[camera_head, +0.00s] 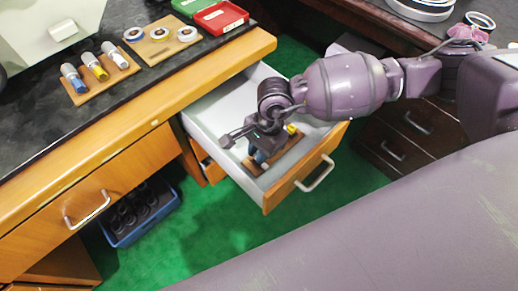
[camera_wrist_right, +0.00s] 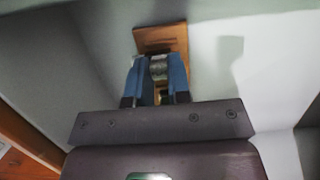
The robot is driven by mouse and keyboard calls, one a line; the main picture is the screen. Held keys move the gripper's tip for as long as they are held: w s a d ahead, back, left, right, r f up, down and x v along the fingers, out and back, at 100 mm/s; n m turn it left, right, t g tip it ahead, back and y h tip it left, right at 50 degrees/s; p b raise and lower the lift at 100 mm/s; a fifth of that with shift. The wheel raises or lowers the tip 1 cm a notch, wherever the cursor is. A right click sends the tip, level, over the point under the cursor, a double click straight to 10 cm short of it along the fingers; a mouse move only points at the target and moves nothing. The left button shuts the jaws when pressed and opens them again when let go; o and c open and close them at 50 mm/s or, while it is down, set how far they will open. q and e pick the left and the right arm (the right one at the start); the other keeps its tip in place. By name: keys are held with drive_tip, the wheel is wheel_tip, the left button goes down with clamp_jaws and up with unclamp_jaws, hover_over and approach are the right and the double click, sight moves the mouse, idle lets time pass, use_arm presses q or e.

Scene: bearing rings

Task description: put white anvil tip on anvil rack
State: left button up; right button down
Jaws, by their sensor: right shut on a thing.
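My right gripper (camera_head: 262,150) reaches down into the open drawer. In the right wrist view its two blue fingers (camera_wrist_right: 157,75) are closed on a pale grey-white piece, apparently the white anvil tip (camera_wrist_right: 158,67). A wooden rack (camera_head: 283,147) lies on the drawer floor under the gripper; it shows behind the fingers in the right wrist view (camera_wrist_right: 165,38). A small yellow piece (camera_head: 291,129) shows beside the gripper at this rack. The fingers hide much of the rack, and I cannot tell whether the tip touches it. My left gripper is out of view.
The drawer (camera_head: 212,105) has white walls around the gripper. On the dark counter stand a wooden rack (camera_head: 87,88) with blue, yellow and white tips, a board with rings (camera_head: 150,47), and red (camera_head: 221,17) and green bins. A blue crate (camera_head: 150,229) sits below the counter.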

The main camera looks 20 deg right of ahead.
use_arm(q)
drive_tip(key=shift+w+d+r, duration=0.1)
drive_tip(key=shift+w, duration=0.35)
use_arm(e)
drive_tip(key=shift+f, duration=0.25)
drive_tip(key=c, duration=1)
unclamp_jaws()
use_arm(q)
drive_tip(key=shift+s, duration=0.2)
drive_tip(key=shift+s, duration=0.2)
use_arm(e)
drive_tip(key=shift+r, duration=0.3)
drive_tip(key=shift+r+p, duration=1.3)
drive_tip(key=shift+r, duration=1.15)
drive_tip(key=shift+r+p, duration=0.55)
drive_tip(key=shift+r, duration=1)
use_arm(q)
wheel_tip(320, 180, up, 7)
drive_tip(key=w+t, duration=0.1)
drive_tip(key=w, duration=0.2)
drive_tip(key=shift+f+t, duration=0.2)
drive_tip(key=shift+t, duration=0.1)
